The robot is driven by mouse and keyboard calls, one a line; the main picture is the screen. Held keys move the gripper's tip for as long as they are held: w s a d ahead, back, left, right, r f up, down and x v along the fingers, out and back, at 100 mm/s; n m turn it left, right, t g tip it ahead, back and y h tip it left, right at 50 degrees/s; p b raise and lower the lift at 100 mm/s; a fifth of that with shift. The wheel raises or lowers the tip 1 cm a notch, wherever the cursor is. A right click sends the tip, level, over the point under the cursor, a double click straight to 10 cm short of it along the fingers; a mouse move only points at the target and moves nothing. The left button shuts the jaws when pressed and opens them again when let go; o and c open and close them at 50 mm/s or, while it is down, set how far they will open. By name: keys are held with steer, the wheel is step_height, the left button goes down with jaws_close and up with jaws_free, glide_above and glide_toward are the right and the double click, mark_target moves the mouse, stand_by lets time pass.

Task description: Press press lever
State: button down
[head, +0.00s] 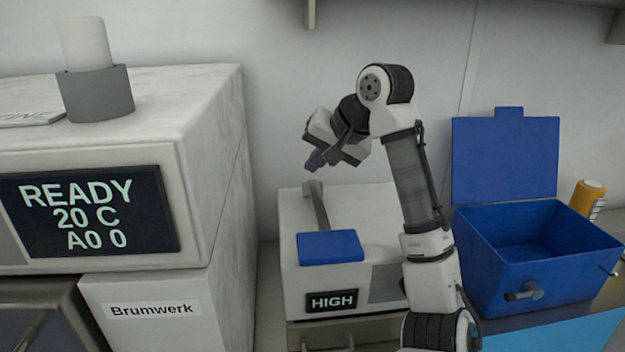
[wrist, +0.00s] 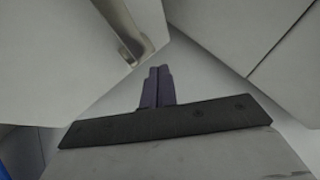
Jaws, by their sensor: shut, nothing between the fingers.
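The press lever is a grey bar (head: 318,208) with a wide blue pad (head: 330,247) at its front end. It is mounted on a white box-shaped press (head: 365,210) whose front display (head: 331,301) reads HIGH. My gripper (head: 314,162) is shut and empty, and its purple fingers are just above the rear end of the bar, apparently apart from it. In the wrist view the shut fingers (wrist: 157,87) point away, with a metal bar (wrist: 124,32), likely the lever's, to their left. The blue pad is not clearly seen in the wrist view.
A large white machine (head: 222,170) with a READY 20 C display stands on the left. An open blue bin (head: 530,270) with a raised lid (head: 505,160) stands on the right, an orange bottle (head: 587,199) behind it. A wall is close behind the press.

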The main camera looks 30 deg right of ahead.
steer(key=shift+f, duration=0.35)
steer(key=shift+s+a+f+b, duration=0.1)
steer(key=shift+s+f+b, duration=0.15)
steer(key=shift+f+b, duration=0.6)
stand_by(0.7)
steer(key=shift+f, duration=0.1)
steer(key=shift+w+r+p, duration=0.3)
steer(key=shift+r+p, duration=0.45)
steer(key=shift+p, duration=0.35)
steer(key=shift+r, duration=0.1)
steer(key=shift+w+r+p, duration=0.3)
steer(key=shift+r+p, duration=0.5)
steer(key=shift+p, duration=0.15)
steer(key=r+p, duration=0.3)
steer(key=shift+w+d+r, duration=0.1)
steer(key=shift+d+r, duration=0.1)
steer(key=shift+d, duration=0.05)
steer(key=shift+f, duration=0.1)
